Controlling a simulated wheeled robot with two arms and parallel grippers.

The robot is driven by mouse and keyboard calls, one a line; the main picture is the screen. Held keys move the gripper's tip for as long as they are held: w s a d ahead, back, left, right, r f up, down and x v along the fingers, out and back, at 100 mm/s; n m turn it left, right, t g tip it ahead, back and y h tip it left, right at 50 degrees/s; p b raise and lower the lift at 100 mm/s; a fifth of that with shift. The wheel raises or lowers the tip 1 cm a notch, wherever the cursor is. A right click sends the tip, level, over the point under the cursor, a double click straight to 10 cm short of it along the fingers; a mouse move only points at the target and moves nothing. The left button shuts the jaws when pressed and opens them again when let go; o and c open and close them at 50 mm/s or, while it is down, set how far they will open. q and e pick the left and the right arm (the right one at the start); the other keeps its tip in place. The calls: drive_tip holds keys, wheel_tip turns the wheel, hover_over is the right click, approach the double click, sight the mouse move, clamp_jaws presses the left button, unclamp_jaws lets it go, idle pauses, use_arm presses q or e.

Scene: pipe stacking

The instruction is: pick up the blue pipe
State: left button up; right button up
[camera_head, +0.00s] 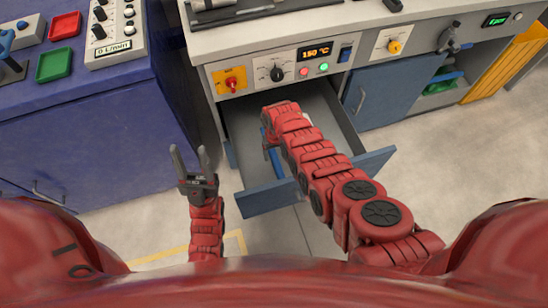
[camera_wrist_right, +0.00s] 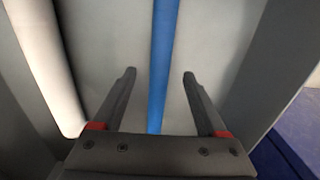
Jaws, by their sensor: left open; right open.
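The blue pipe (camera_wrist_right: 162,62) lies in the open drawer (camera_wrist_right: 215,40). In the right wrist view it runs lengthwise between the two fingers of my right gripper (camera_wrist_right: 160,74), with a gap on each side. That gripper is open and empty. In the head view my right arm reaches down into the drawer (camera_head: 342,112) and hides most of the gripper. A small part of the blue pipe (camera_head: 266,134) shows there beside the arm. My left gripper (camera_head: 190,151) is open and empty, left of the drawer and apart from it.
A pale pipe (camera_wrist_right: 45,62) lies left of the blue pipe in the wrist view. The drawer front (camera_head: 268,198) sticks out from the grey counter (camera_head: 362,22). A blue cabinet (camera_head: 90,125) stands at the left. Floor is clear right of the drawer.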

drive_tip(key=f+b, duration=0.4)
drive_tip(key=f, duration=0.1)
drive_tip(key=shift+w, duration=0.25)
drive_tip(key=shift+r, duration=0.2)
clamp_jaws()
